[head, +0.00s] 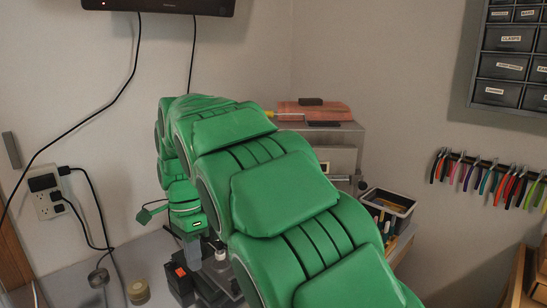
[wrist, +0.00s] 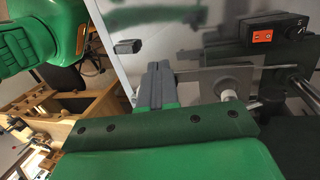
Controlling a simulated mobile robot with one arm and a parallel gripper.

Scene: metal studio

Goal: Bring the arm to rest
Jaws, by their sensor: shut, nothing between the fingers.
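My green arm fills the middle of the head view and reaches away over a grey bench (head: 142,255). Its far end bends down beside small bench machines. In the wrist view my gripper (wrist: 158,68) shows two dark grey fingers side by side, shut and empty. They point over a pale surface near a grey metal block (wrist: 213,80). In the head view the fingertips are not clearly visible. I cannot tell from the wrist view whether the fingers touch anything.
A machine with an orange switch (wrist: 263,38) and metal rods stands close right of my gripper. Pliers (head: 490,180) hang on the right wall.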

